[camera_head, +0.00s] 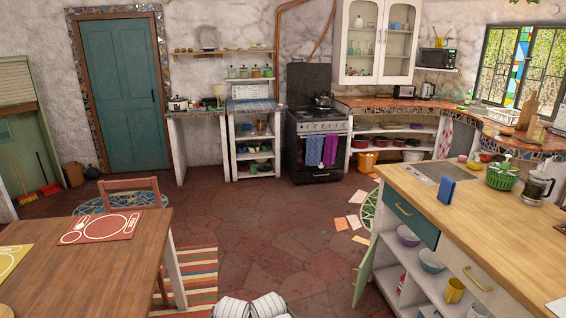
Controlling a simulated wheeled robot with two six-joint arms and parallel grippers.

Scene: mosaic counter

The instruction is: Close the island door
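The kitchen island (494,214) stands at the right, with a wooden top and white shelves under it. The island door (363,272) is a narrow pale green panel at the island's left end, below the teal drawer (407,217). It stands open and is seen nearly edge-on. The opening beside it shows a lilac bowl (408,236), a teal bowl (432,261) and a yellow mug (454,290) on the shelves. Neither of my grippers can be made out in this view.
A wooden table (120,259) with place mats and a chair (129,186) are at the left. A striped rug (199,277) lies beside the table. The tiled floor (290,235) between table and island is mostly clear, with scattered papers (354,221) near the island.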

